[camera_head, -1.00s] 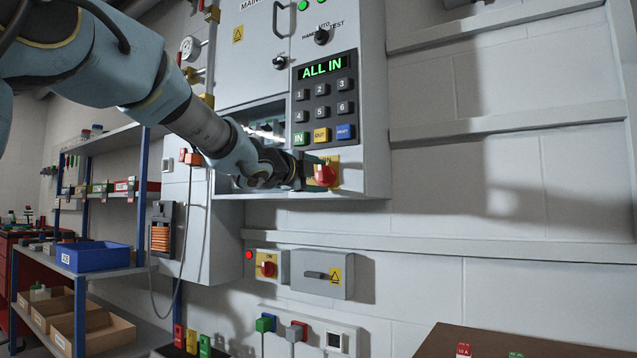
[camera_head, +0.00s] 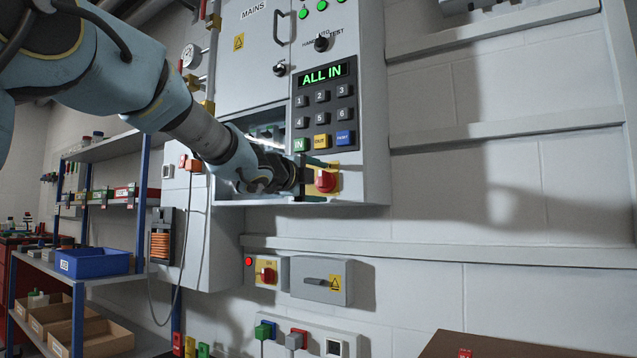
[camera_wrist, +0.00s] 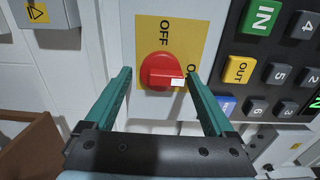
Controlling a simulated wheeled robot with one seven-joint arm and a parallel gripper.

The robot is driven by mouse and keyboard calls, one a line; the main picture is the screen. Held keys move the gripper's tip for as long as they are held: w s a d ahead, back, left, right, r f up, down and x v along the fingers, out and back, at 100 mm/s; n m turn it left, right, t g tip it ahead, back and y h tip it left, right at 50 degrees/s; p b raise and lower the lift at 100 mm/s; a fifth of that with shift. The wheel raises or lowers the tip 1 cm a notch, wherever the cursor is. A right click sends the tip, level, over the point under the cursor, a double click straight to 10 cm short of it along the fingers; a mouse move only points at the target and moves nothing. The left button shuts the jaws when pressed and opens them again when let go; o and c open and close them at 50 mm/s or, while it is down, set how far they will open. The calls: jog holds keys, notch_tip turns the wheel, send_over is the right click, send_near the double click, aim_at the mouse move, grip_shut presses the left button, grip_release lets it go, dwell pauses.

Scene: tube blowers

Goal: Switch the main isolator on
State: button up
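The main isolator is a red rotary knob (camera_head: 325,181) on a yellow plate at the lower right of the grey mains panel. In the wrist view the red knob (camera_wrist: 161,71) sits on its yellow plate (camera_wrist: 184,30) marked OFF, with a second label partly hidden by a finger. Its white mark points right, towards that partly hidden label, of which an O shows. My gripper (camera_wrist: 158,74) is open, its green fingers on either side of the knob with gaps visible. In the head view my gripper (camera_head: 314,180) is just left of the knob.
The keypad (camera_head: 323,116) with an "ALL IN" display (camera_head: 324,75) is above the isolator. Below the panel are a smaller red switch on yellow (camera_head: 266,272) and a grey lever box (camera_head: 320,280). A shelf with a blue bin (camera_head: 93,263) stands left.

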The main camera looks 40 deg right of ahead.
jog(key=shift+o, duration=0.4)
jog(key=shift+a, duration=0.1)
jog(key=v, duration=1)
jog(key=shift+a, duration=0.3)
